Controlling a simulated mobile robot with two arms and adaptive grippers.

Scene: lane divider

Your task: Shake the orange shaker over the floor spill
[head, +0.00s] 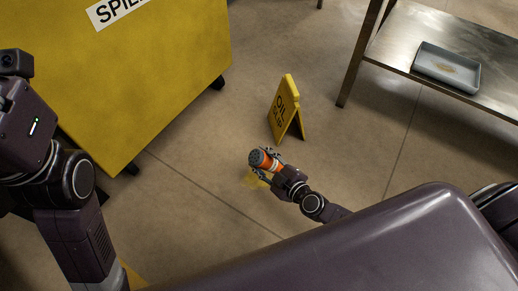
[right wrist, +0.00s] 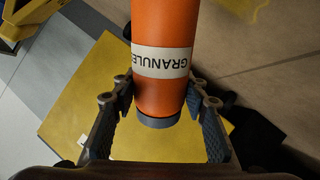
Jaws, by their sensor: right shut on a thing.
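The orange shaker (head: 267,160) is in my right gripper (head: 271,164), with its grey perforated lid facing up and to the left in the head view. In the right wrist view the shaker (right wrist: 162,90) has a white label reading "GRANULE", upside down, and a grey end at the bottom. The right gripper's (right wrist: 160,100) fingers lie on both sides of it, shut on it. A yellowish floor spill (head: 253,181) shows just below and left of the shaker in the head view, partly hidden by it. The left arm is at the left edge; its fingers are out of view.
A yellow "OIL" floor sign (head: 285,110) stands just beyond the shaker. A big yellow spill bin (head: 150,75) on casters is at upper left. A metal table (head: 395,45) at upper right bears a grey tray (head: 447,83). Open floor lies between them.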

